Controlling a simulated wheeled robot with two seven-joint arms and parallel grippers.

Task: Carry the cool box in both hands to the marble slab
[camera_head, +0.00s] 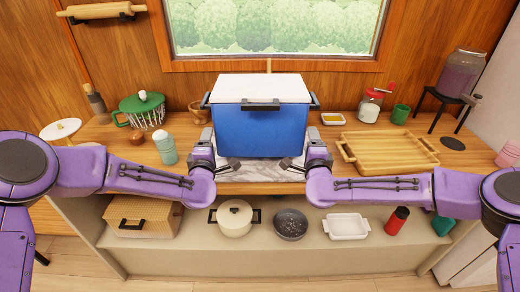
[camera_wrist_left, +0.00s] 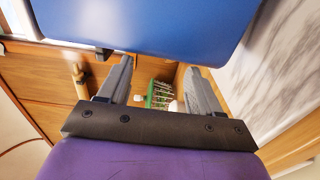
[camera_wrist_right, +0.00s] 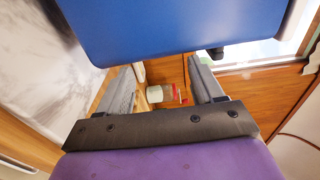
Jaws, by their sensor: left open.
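The cool box (camera_head: 262,130) is blue with a white lid, a black front latch and dark side handles. It is upright at the marble slab (camera_head: 262,173), whose front part shows below it. The box's underside is hidden, so I cannot tell whether it rests fully on the slab. My left gripper (camera_head: 204,148) is open and empty beside the box's left side, below the side handle. My right gripper (camera_head: 317,148) is beside the right side, also below its handle, with its fingers apart and nothing between them. The blue wall also fills the top of both wrist views.
On the counter, a mint canister (camera_head: 165,149) stands left of my left gripper and a wooden tray (camera_head: 390,151) lies right of my right one. A green colander (camera_head: 142,108) is farther left. A shelf below holds a white pot (camera_head: 235,219) and other ware. A window is behind.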

